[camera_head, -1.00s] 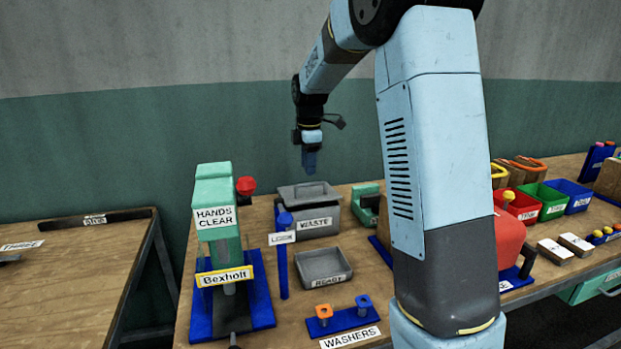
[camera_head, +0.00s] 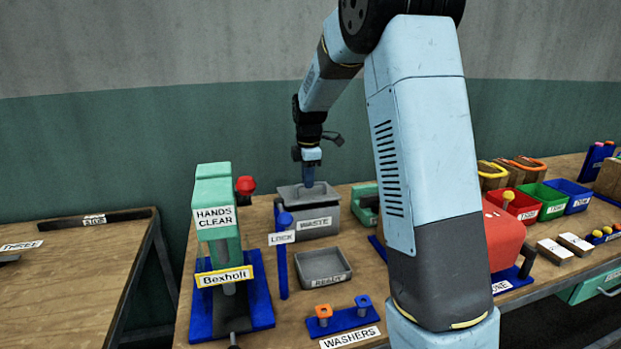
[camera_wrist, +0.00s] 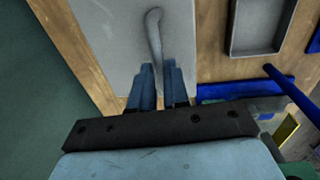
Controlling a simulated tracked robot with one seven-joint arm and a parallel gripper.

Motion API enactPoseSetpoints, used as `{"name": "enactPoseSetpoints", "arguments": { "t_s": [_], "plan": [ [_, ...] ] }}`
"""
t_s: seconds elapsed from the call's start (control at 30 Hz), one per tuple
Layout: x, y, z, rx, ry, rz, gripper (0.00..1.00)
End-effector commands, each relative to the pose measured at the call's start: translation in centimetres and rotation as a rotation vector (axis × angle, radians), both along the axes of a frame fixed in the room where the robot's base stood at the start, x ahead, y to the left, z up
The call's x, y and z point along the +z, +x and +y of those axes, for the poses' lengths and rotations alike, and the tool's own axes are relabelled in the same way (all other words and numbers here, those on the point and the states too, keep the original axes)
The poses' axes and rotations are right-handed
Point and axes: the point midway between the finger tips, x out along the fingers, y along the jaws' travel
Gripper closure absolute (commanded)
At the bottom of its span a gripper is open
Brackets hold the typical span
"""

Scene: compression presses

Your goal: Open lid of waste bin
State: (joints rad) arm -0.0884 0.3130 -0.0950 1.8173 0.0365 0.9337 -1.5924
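The grey waste bin (camera_head: 304,223), labelled WASTE, stands at the back of the bench with its lid (camera_head: 300,191) closed. In the wrist view, the pale lid (camera_wrist: 110,30) lies below me with a curved bar handle (camera_wrist: 154,34) on it. My gripper (camera_head: 308,183) points down over the lid in the head view. In the wrist view my gripper (camera_wrist: 159,70) has its two blue fingers apart, one on each side of the handle's near end. I cannot tell whether they touch it.
The green Bexholt press (camera_head: 222,225) with a red knob stands left of the bin. The blue LOCK post (camera_head: 283,262) is close in front. The READY tray (camera_head: 322,268) and the blue WASHERS stand (camera_head: 340,322) are nearer. A green device (camera_head: 365,203) sits right of the bin.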

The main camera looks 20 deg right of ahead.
Motion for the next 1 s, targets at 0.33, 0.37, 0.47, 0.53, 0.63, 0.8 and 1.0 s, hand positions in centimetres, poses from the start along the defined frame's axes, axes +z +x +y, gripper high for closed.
{"name": "enactPoseSetpoints", "arguments": {
  "t_s": [0.33,0.37,0.47,0.53,0.63,0.8,1.0],
  "plan": [
    [0.0,0.0,0.0,0.0,0.0,0.0,1.0],
    [0.0,0.0,0.0,0.0,0.0,0.0,1.0],
    [0.0,0.0,0.0,0.0,0.0,0.0,1.0],
    [0.0,0.0,0.0,0.0,0.0,0.0,1.0],
    [0.0,0.0,-0.7,-0.001,0.0,0.0,1.0],
    [0.2,0.2,-0.3,-0.002,-0.002,0.014,1.0],
    [0.9,0.9,-0.2,-0.001,-0.002,0.08,1.0]
  ]
}}
